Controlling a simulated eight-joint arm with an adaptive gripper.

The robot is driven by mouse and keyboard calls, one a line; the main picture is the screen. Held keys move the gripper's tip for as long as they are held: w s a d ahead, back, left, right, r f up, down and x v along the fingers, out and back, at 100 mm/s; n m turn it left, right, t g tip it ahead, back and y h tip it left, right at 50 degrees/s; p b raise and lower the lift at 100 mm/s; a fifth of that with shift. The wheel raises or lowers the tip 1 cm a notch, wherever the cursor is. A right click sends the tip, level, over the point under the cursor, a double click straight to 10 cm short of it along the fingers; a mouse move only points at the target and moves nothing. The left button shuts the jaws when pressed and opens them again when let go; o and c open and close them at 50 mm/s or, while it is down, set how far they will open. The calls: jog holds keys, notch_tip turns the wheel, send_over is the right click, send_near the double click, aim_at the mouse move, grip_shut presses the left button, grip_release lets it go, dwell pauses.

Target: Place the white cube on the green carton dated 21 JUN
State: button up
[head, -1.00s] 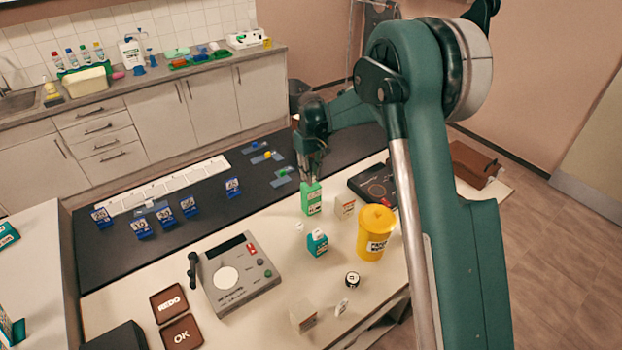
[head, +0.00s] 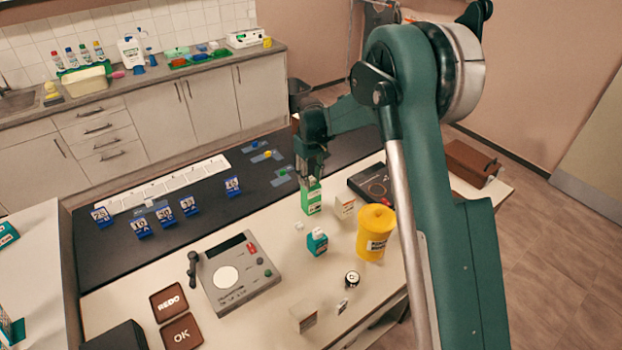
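A small white block (head: 299,226), which looks like the white cube, lies on the pale table to the left of a teal carton (head: 317,243). A green carton (head: 312,200) stands upright behind them. Its printed date is too small to read. My gripper (head: 313,176) points down at the top of the green carton and partly overlaps it in the view. I cannot tell whether they touch. The fingers are small and dark, so their opening and anything between them cannot be made out.
A yellow tub (head: 375,234) and a small pale card (head: 344,207) stand right of the green carton. A black-and-white round item (head: 352,279) and a pale box (head: 303,318) are nearer. A grey device (head: 238,274) is at left. Bare tabletop lies between.

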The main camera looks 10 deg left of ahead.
aim_at(311, 178)
jog(key=shift+r, duration=0.15)
notch_tip(311, 178, up, 12)
dwell(0.7)
dwell(0.6)
jog(key=shift+d+r, duration=0.1)
